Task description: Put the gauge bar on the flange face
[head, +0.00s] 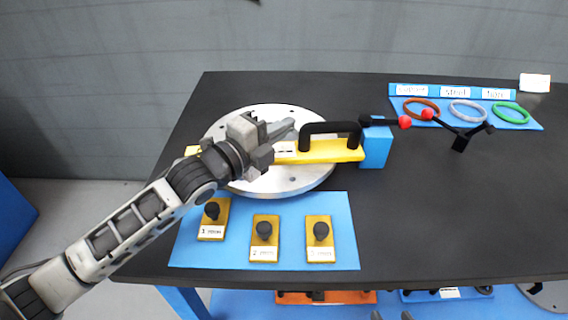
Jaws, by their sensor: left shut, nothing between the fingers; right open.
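The gauge bar (330,152) is a yellow bar with a black arched handle (331,128). It lies across the round silver flange face (290,182), its right end against or beside a blue block (376,148). I cannot tell whether its whole underside touches the face. My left gripper (284,131) is over the flange face, left of the handle and apart from it. It is shut and empty, and it hides part of the bar's left half. My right gripper is not in view.
A blue mat (190,249) in front holds three yellow plates with black knobs. A blue tray (535,126) with three coloured rings lies at the back right. The table's right middle is clear.

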